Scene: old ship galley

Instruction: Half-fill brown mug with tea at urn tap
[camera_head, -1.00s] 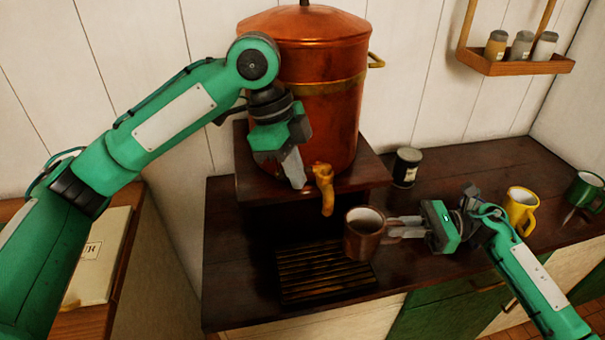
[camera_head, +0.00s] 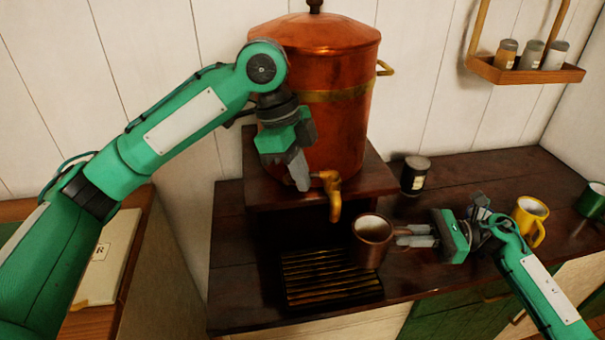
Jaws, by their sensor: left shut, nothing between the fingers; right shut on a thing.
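The copper urn (camera_head: 330,120) stands on a dark wooden stand, with a brass tap (camera_head: 333,194) at its lower front. My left gripper (camera_head: 299,178) is shut and empty, its fingertips just left of the tap. My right gripper (camera_head: 408,236) is shut on the brown mug (camera_head: 372,245) from the right. The mug is upright, a little right of and below the tap's spout, over the right edge of the slatted drip tray (camera_head: 325,290). Its inside looks brownish; I cannot tell how much liquid is in it. No stream shows under the tap.
A dark jar (camera_head: 415,176) stands right of the urn stand (camera_head: 270,190). A yellow mug (camera_head: 529,222) and a green mug (camera_head: 591,199) are on the counter at right, near my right arm. A spice shelf (camera_head: 530,73) hangs on the wall. A book (camera_head: 110,260) lies at left.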

